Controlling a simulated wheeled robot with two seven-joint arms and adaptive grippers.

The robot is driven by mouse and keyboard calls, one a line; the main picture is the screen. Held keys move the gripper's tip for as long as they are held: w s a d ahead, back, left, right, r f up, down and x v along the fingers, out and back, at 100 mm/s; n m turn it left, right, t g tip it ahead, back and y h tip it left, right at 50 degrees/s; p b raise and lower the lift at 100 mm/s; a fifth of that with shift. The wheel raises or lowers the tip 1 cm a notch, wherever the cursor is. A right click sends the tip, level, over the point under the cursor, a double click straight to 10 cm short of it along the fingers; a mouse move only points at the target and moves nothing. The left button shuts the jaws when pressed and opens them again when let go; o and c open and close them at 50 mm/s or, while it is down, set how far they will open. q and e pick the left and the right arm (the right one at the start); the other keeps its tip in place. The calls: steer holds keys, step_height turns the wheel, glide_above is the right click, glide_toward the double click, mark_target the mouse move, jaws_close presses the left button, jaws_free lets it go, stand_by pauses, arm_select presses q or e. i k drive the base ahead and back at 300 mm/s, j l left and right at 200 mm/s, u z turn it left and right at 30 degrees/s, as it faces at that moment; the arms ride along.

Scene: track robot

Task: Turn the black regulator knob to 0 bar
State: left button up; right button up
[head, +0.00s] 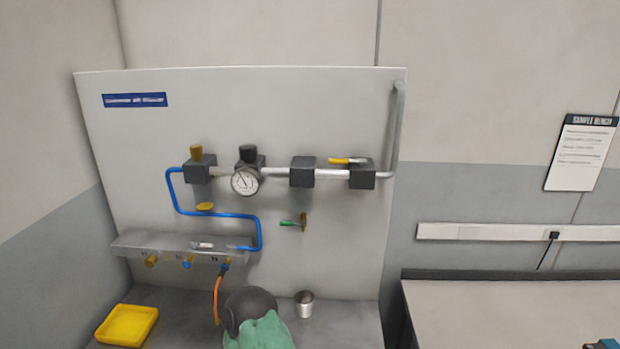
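The black regulator knob (248,154) sits upright on top of the regulator in the pipe line on the pale panel. Nothing touches it. A round white pressure gauge (245,181) with a dark needle hangs just below it. The needle slants toward the upper left, but the scale is too small to read. Neither of my grippers is in view.
A yellow-handled valve (347,161) is on the pipe at right, and a brass knob (196,153) is left of the regulator. A blue hose (225,214) runs below. A yellow tray (127,325), a metal cup (305,303) and a dark rounded object (249,303) with green cloth stand beneath.

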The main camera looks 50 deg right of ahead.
mark_target(248, 152)
steer(key=j+z, duration=0.1)
steer(key=z, duration=0.35)
steer(key=i+j+z, duration=0.1)
steer(key=z, duration=0.4)
steer(key=j+z, duration=0.2)
steer(key=z, duration=0.25)
steer(key=j+z, duration=0.1)
steer(key=z, duration=0.35)
steer(key=u, duration=0.15)
